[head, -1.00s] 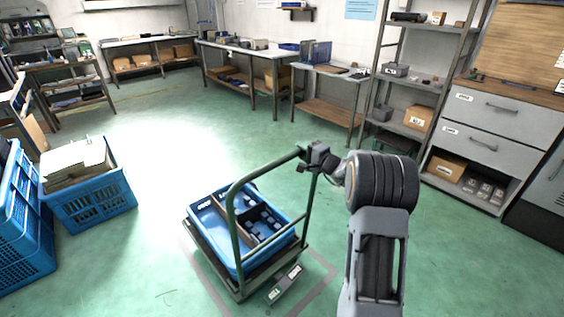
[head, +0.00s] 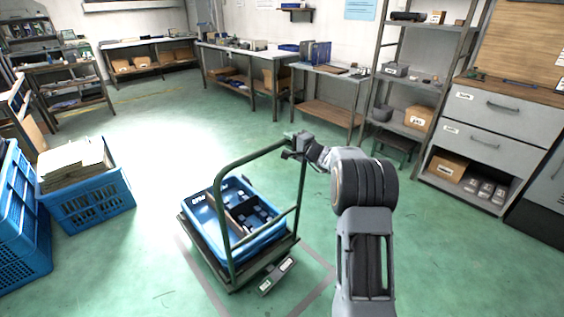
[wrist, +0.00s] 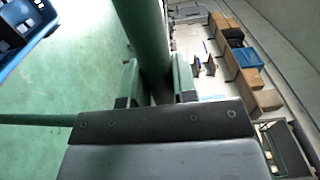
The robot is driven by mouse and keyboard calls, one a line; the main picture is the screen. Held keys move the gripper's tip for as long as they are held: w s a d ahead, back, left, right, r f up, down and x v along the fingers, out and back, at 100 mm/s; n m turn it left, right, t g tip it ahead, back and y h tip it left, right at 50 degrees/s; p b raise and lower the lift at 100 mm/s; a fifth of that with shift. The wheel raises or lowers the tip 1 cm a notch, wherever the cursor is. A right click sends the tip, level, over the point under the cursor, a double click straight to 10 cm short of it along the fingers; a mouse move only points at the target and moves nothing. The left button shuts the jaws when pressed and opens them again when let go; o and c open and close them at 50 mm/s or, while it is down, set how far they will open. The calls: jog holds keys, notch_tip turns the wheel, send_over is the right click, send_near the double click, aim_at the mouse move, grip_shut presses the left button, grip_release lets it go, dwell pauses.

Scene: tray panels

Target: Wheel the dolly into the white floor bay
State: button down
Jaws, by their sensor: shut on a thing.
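The dolly (head: 231,279) is a dark green wheeled frame with a tall tube handle, carrying a blue divided tray (head: 262,246). My gripper (head: 296,150) is shut on the top right of the handle. In the wrist view the green handle tube (wrist: 143,35) passes between the fingers of my gripper (wrist: 157,85). A pale grey floor outline (head: 322,262) shows right of and in front of the dolly, probably the floor bay. The dolly stands partly over it, and hides its far part. A small labelled plate (head: 277,276) shows at the dolly's front right.
A blue crate of papers (head: 90,205) stands on the floor at left, beside stacked blue crates (head: 20,235). Workbenches (head: 245,60) line the back wall. A shelf rack (head: 400,125) and drawer cabinet (head: 490,145) stand at right. The floor between is open.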

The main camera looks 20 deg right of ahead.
jog(key=x, duration=0.9)
jog(key=shift+a, duration=0.5)
jog(key=shift+w+f, duration=0.1)
jog(key=shift+w, duration=0.05)
